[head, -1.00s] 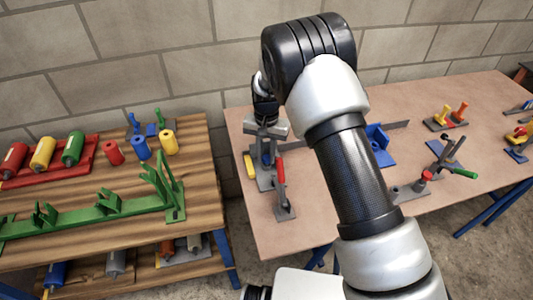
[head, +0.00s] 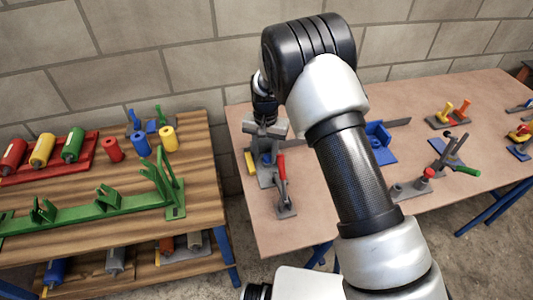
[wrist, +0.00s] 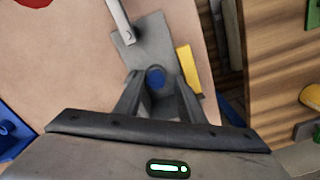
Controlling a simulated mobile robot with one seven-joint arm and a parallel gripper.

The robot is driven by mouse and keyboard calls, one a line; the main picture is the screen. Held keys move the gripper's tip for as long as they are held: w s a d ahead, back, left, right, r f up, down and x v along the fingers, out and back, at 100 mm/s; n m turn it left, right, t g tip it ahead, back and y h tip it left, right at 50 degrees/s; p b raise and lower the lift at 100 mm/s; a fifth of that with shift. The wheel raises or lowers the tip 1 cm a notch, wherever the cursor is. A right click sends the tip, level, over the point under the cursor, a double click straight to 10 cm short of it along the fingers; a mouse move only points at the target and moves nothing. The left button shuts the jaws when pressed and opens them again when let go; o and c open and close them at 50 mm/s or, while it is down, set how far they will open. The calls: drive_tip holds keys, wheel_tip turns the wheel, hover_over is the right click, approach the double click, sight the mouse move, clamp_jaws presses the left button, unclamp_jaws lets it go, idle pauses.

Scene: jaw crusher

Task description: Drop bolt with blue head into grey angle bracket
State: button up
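The blue-headed bolt shows as a round blue head (wrist: 155,79) in the wrist view, between the two fingertips of my gripper (wrist: 157,84). A gap seems to show on each side of the head, so the fingers look open around it. My gripper hangs over the left end of the table in the head view (head: 266,150). Below and beyond the fingers is a grey plate (wrist: 148,45), seemingly part of the grey angle bracket. The bolt's shank is hidden, so I cannot tell how it sits in the bracket.
A yellow block (wrist: 188,68) lies close beside the grey plate. A red-handled clamp (head: 281,185) stands just right of my gripper. A blue bracket (head: 378,143) is farther right. A wooden bench (head: 120,205) with coloured rollers stands to the left, across a gap.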

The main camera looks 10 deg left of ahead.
drive_tip(key=shift+s+d+f, duration=0.15)
drive_tip(key=shift+d+f, duration=0.1)
drive_tip(key=shift+d, duration=0.35)
wheel_tip(320, 180, up, 18)
drive_tip(key=p, duration=0.1)
drive_tip(key=shift+a, duration=0.3)
idle(0.4)
drive_tip(key=s+d+r+t+y+p, duration=0.1)
drive_tip(key=s+d+r+p, duration=0.3)
drive_tip(key=d+r, duration=0.55)
drive_tip(key=s+d+r+t+p, duration=0.15)
drive_tip(key=s+d+r, duration=0.4)
drive_tip(key=r, duration=0.65)
drive_tip(key=s+d+r+t+p, duration=0.1)
drive_tip(key=s+d+r+p, duration=0.1)
drive_tip(key=s+d, duration=0.3)
drive_tip(key=s+d+r+t+h+p, duration=0.1)
drive_tip(key=s+d, duration=0.5)
drive_tip(key=s, duration=0.6)
wheel_tip(320, 180, up, 2)
drive_tip(key=shift+s+r+n+t+p, duration=0.2)
drive_tip(key=shift+n+t+p, duration=0.25)
drive_tip(key=shift+p, duration=0.5)
